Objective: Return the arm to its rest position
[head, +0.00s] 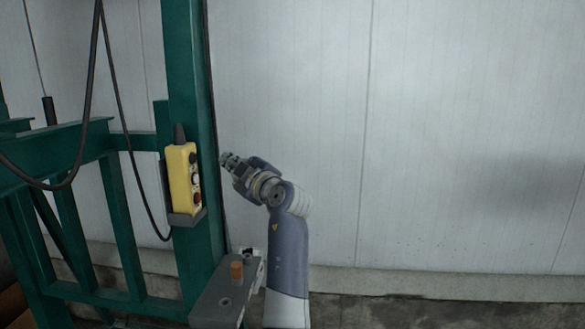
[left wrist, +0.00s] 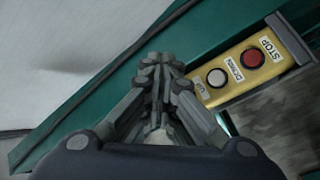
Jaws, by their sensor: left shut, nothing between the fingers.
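My left gripper (head: 228,160) is shut and empty, just right of a yellow button box in the head view. The yellow button box (head: 181,180) hangs on a green post, with several buttons down its front. In the left wrist view the box (left wrist: 232,79) lies beyond and right of my closed fingers (left wrist: 160,68). There a red STOP button (left wrist: 254,58) and a white button (left wrist: 217,78) marked DOWN show, and the box's near end is hidden by the fingers. I cannot tell if the fingertips touch the box. My right gripper is not in view.
The green steel post (head: 190,70) and railing (head: 70,140) stand at the left, with dark cables hanging in front. A grey bracket with an orange piece (head: 236,270) is below the gripper. The area in front of the white wall (head: 450,130) at the right is clear.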

